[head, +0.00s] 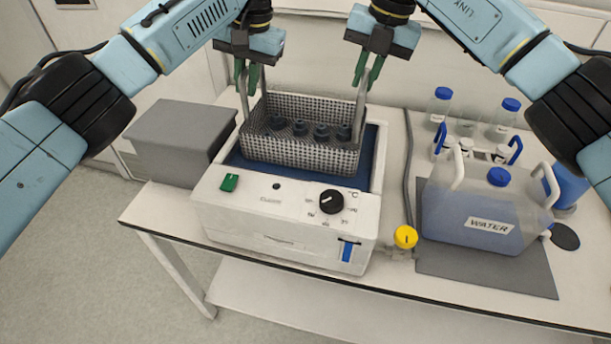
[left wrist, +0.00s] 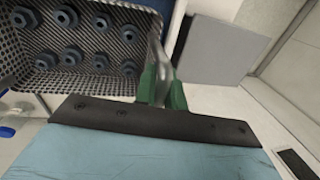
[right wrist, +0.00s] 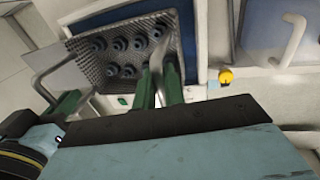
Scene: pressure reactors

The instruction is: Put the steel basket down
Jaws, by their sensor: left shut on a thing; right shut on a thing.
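The steel mesh basket (head: 300,152) holds several dark round parts and hangs over the blue opening (head: 233,160) of the white bath unit (head: 275,215). Whether its bottom touches anything is hidden. My left gripper (head: 246,80) is shut on the basket's left handle, also seen in the left wrist view (left wrist: 162,85). My right gripper (head: 368,78) is shut on the right handle, with the green fingers around it in the right wrist view (right wrist: 160,85). The basket looks about level.
A grey box (head: 180,135) stands left of the bath. To the right are a yellow-knobbed valve (head: 405,238), a water canister (head: 485,205) on a grey mat (head: 490,272), and several blue-capped bottles (head: 505,115). The table's front edge strip is clear.

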